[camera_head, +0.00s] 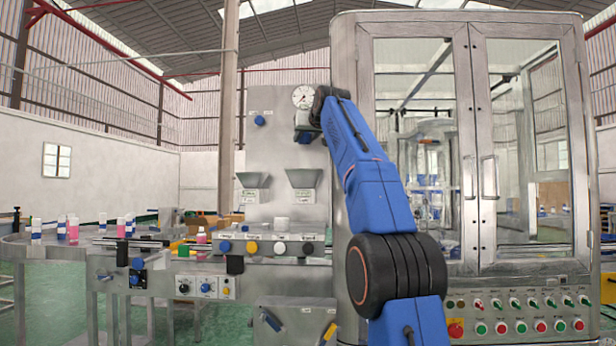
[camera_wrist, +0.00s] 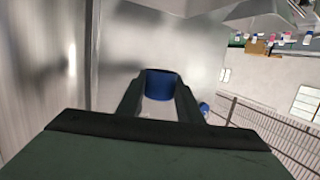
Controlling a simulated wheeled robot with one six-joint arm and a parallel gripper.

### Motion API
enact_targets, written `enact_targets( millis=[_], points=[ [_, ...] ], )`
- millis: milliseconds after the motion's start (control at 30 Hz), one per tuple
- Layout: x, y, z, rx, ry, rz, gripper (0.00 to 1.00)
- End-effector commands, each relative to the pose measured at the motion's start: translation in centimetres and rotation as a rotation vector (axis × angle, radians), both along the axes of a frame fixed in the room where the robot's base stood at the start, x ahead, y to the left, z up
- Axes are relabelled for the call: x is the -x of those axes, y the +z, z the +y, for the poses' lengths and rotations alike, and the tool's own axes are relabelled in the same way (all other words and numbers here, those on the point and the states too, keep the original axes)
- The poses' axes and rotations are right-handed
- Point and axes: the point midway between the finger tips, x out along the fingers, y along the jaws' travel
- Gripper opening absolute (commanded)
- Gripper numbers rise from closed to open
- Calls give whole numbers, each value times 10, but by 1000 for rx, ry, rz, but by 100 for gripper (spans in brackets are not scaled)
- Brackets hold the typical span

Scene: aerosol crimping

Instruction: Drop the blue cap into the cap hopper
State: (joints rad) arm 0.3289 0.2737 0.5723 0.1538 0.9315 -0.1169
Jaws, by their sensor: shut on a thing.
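The blue cap (camera_wrist: 160,84) is between the fingertips of my gripper (camera_wrist: 158,98) in the wrist view, and the fingers are shut on it. In the head view my gripper (camera_head: 304,137) is high in front of the grey panel, above the right one of two metal hoppers and apart from it. The left hopper (camera_head: 252,180) and right hopper (camera_head: 302,178) are funnel-shaped and labelled. The labels are too small to read, so I cannot tell which is the cap hopper. Part of a metal hopper (camera_wrist: 262,14) shows at the wrist view's top right.
A steel cabinet with glass doors (camera_head: 480,150) stands right of the hoppers. A pressure gauge (camera_head: 303,97) and a blue knob (camera_head: 259,120) are on the panel. Below, a conveyor table (camera_head: 60,250) carries several pink, white and blue containers.

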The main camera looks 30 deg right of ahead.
Motion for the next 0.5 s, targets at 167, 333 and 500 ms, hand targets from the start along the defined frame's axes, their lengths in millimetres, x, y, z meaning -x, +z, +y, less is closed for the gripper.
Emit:
enact_targets(
  millis=[167,333,500],
  points=[
    [2,-18,1,0,0,2,9],
    [1,-39,0,-2,1,3,9],
    [1,-54,0,0,0,1,9]
  ],
)
